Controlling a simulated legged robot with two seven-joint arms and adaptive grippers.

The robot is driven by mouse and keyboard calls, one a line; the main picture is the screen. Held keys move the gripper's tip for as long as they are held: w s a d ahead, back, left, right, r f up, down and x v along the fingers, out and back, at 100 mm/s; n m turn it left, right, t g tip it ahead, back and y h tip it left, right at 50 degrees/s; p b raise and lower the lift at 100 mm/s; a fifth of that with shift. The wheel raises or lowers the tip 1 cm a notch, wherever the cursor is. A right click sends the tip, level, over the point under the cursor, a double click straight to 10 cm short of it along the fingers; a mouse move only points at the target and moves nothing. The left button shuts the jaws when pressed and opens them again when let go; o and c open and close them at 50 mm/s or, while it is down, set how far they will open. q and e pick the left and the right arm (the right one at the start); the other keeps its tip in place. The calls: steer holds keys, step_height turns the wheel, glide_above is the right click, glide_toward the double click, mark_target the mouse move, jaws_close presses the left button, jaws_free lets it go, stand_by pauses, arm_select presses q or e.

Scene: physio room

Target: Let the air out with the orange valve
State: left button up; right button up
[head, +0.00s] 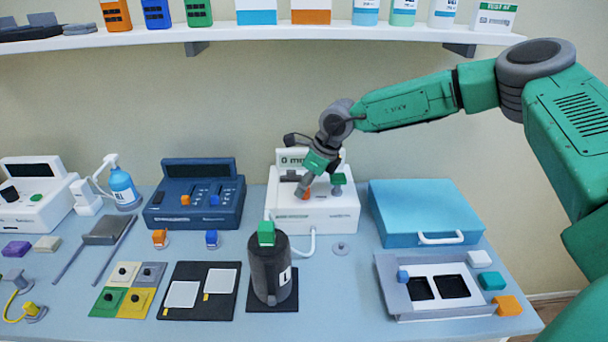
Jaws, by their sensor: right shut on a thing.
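A white pump unit (320,217) stands at the back middle of the table. Its display (292,160) begins with "0 m"; the rest is covered by my arm. The orange valve (307,194) is on top of the unit, mostly hidden by my right gripper (304,188). That gripper points down and is shut on the valve. A green knob (338,181) on a grey stem stands just right of it. A dark upright cuff (268,268) with a green top and an "L" label stands in front, with a white hose (309,243) near it. My left gripper is out of view.
A blue case (424,210) lies right of the unit, and a dark blue console (195,200) stands to its left. A grey tray (388,272) and small coloured blocks are at front right. A shelf (330,33) with boxes and bottles runs above.

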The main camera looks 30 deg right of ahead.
steer(key=shift+d+f+n+g+y, duration=0.15)
steer(key=shift+n+g+y, duration=0.15)
steer(key=shift+n, duration=0.9)
steer(key=shift+n+g+y, duration=0.3)
steer(key=shift+n, duration=0.9)
steer(key=o, duration=0.9)
steer(key=shift+o, duration=1.2)
steer(key=shift+w, duration=0.1)
steer(key=shift+d, duration=0.1)
steer(key=v, duration=1.2)
